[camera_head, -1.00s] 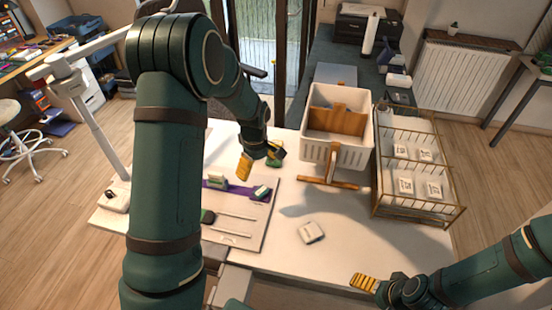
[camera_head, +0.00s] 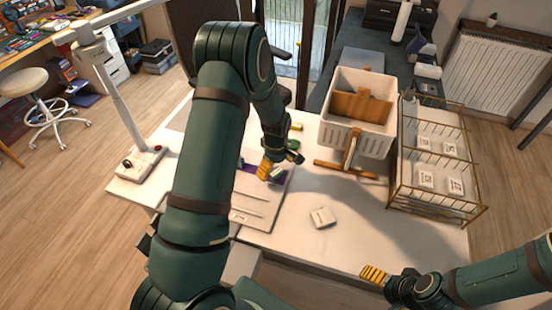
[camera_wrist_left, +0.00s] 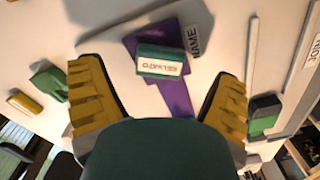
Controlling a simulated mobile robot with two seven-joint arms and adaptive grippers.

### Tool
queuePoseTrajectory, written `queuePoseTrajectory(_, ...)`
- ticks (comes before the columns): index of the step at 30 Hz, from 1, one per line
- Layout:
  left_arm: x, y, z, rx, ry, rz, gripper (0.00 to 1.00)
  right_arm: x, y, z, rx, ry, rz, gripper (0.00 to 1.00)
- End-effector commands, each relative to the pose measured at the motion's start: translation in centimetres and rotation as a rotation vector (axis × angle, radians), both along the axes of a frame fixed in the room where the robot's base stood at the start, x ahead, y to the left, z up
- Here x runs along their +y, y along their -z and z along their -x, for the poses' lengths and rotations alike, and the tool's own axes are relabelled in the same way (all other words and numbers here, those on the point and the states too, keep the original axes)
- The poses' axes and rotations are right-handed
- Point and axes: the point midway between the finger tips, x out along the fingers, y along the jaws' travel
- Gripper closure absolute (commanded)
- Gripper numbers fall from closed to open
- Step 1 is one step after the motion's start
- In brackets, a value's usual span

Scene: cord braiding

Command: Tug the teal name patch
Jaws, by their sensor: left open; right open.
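In the left wrist view, a small teal-green block (camera_wrist_left: 160,52) with a white lettered face lies on a purple piece (camera_wrist_left: 176,98). A grey label reading NAME (camera_wrist_left: 193,40) is beside it. My left gripper (camera_wrist_left: 157,78) is open, its yellow-padded fingers apart on either side of the block and not touching it. In the head view, my left gripper (camera_head: 279,163) is over the board, close to the teal-green block (camera_head: 277,174), and partly hides the purple piece. My right gripper (camera_head: 382,278) is open and empty at the table's front edge.
A white bin (camera_head: 345,135) on a wooden stand and a brass rack (camera_head: 440,203) with white packets stand on the right. A white packet (camera_head: 322,217) lies mid-table. A lamp base (camera_head: 142,164) is at the left. The front right of the table (camera_head: 400,240) is bare.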

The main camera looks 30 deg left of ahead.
Motion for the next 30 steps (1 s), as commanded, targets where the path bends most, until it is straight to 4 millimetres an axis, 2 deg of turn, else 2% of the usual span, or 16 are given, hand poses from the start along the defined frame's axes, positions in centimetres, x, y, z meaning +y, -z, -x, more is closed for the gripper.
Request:
queuePoseTrajectory(1,0.0,0.7,0.0,0.002,-0.001,0.000,0.11,0.0,0.1,0.0,0.001,0.000,0.000,0.07)
queuePoseTrajectory(6,0.0,1.9,0.0,0.000,0.000,0.000,0.11,0.0,0.3,0.1,0.002,-0.002,0.000,0.07)
queuePoseTrajectory(17,0.0,2.2,0.0,-0.001,0.001,0.000,0.12,0.0,0.3,0.1,0.002,-0.002,0.000,0.07)
queuePoseTrajectory(21,0.0,2.2,0.0,-0.001,0.001,0.000,0.61,0.0,0.3,0.1,0.002,-0.002,0.000,0.07)
queuePoseTrajectory(23,0.0,2.2,0.0,-0.001,0.001,0.000,0.81,0.0,0.3,0.1,0.002,-0.002,0.000,0.07)
queuePoseTrajectory(26,0.0,2.2,0.0,-0.001,0.001,0.000,0.82,0.0,0.3,0.1,0.002,-0.002,0.000,0.07)
queuePoseTrajectory(27,0.0,2.2,0.0,-0.001,0.001,0.000,0.50,0.0,0.3,0.1,0.002,-0.002,0.000,0.07)
queuePoseTrajectory(30,0.0,2.2,0.0,-0.001,0.001,0.000,0.83,0.0,0.3,0.1,0.002,-0.002,0.000,0.07)
